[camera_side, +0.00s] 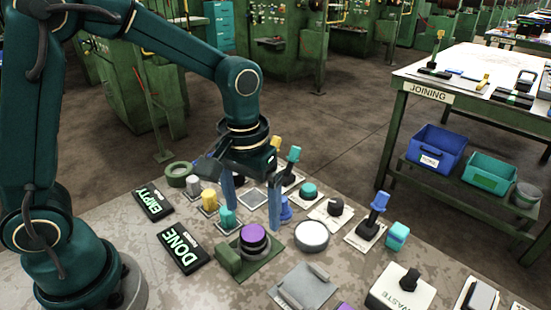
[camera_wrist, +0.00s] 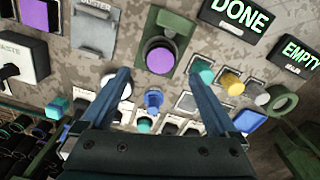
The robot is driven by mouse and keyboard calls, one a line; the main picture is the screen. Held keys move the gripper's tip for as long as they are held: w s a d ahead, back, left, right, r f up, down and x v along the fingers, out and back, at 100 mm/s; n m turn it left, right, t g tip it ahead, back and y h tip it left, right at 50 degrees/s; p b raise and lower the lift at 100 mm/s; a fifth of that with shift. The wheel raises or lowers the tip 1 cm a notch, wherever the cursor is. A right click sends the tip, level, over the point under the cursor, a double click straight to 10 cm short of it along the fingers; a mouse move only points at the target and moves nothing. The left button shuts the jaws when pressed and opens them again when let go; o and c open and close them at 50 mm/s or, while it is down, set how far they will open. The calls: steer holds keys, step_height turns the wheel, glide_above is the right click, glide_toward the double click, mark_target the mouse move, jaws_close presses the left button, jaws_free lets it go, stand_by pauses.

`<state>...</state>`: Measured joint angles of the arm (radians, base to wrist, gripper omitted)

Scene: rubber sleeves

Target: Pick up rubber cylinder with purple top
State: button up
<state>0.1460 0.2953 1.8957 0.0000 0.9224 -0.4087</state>
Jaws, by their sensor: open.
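The rubber cylinder with a purple top (camera_side: 254,235) stands upright, with a dark body, on a green holder (camera_side: 230,258) near the middle of the bench. In the wrist view its round purple top (camera_wrist: 160,57) shows just beyond the fingertips and roughly between them. My gripper (camera_side: 252,216) points down with its two blue fingers spread and nothing between them. In the side view the fingers are behind and above the cylinder, apart from it. The wrist view also shows both fingers of my gripper (camera_wrist: 156,74). The exact height gap cannot be told.
A teal piece (camera_side: 227,217) and a yellow cylinder (camera_side: 209,199) stand left of the fingers. A blue knob (camera_side: 286,211) is close to the right finger. A white disc (camera_side: 312,236) lies to the right. DONE (camera_side: 184,248) and EMPTY (camera_side: 151,204) signs lie left.

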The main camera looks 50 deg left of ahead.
mark_target(252, 233)
steer(key=shift+s+f, duration=0.25)
steer(key=shift+f, duration=2.7)
jaws_close()
steer(key=shift+r, duration=0.1)
